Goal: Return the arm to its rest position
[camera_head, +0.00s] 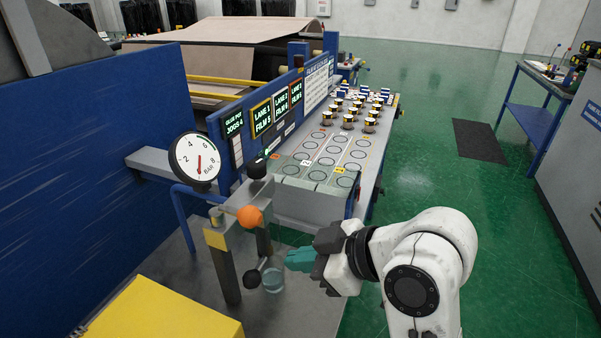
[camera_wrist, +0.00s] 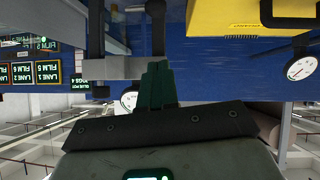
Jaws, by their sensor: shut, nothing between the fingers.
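My gripper (camera_head: 298,260) is at the lower middle of the head view, at the end of my bent white arm. Its teal fingers point left, toward the glass jar and the orange knob. In the wrist view the fingers (camera_wrist: 157,84) are together, with nothing seen between them. That view appears upside down, with the blue machine panel behind the fingers.
An orange knob (camera_head: 249,216) and a clear jar (camera_head: 272,280) stand left of my gripper. A round gauge (camera_head: 195,160) and a yellow box (camera_head: 160,308) are further left. Several small rolls (camera_head: 348,122) stand on the bench behind.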

